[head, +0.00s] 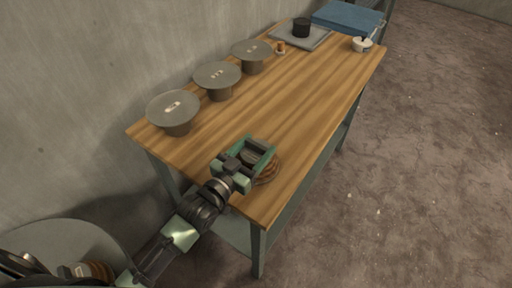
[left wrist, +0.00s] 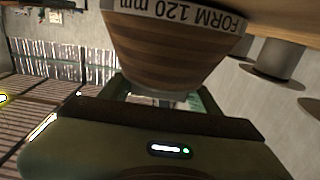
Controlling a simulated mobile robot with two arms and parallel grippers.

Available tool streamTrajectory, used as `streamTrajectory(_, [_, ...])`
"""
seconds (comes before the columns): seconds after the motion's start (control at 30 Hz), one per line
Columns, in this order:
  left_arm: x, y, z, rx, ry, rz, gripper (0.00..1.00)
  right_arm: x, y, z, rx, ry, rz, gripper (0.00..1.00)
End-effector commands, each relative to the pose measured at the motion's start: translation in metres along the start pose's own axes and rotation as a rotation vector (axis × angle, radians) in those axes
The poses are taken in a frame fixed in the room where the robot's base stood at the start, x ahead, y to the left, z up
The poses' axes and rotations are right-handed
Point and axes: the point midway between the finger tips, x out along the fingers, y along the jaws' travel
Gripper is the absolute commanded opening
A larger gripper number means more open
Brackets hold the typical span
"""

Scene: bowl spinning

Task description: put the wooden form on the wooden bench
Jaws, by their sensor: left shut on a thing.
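The wooden form (head: 267,174) is a round, banded brown piece at the near end of the wooden bench (head: 290,100). In the left wrist view the form (left wrist: 175,52) fills the upper middle, with a pale band reading "FORM 120 mm" around its wide end. My left gripper (head: 259,156) is shut on the form and partly hides it in the head view. The form is over the bench top, at or very close to it; I cannot tell whether it touches. My right gripper is not in view.
Three grey discs on round stands (head: 174,110) (head: 217,76) (head: 252,54) line the bench's wall side. A grey plate with a black cylinder (head: 301,27), a small brown piece (head: 281,47), a white pot (head: 361,44) and a blue box (head: 347,17) are at the far end. The bench's middle is clear.

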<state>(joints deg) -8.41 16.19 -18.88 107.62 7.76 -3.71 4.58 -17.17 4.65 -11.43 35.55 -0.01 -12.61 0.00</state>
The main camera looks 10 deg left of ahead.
Motion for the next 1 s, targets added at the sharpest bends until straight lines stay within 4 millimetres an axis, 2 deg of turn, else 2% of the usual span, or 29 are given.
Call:
streamTrajectory(0.37, [0.001, 0.000, 0.001, 0.000, 0.008, 0.000, 0.00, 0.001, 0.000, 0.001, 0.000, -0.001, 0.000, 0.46])
streamTrajectory(0.4, [0.000, 0.000, 0.004, 0.000, 0.002, 0.000, 0.67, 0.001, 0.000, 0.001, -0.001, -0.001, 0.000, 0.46])
streamTrajectory(0.47, [0.000, 0.000, 0.003, 0.000, 0.001, 0.000, 0.83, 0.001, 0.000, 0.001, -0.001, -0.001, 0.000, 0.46])
streamTrajectory(0.83, [0.000, 0.000, -0.001, 0.000, 0.002, 0.000, 0.83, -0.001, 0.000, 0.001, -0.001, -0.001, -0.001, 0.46])
streamTrajectory(1.0, [-0.024, 0.000, 0.004, -0.001, -0.002, -0.001, 0.83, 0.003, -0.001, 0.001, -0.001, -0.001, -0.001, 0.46])
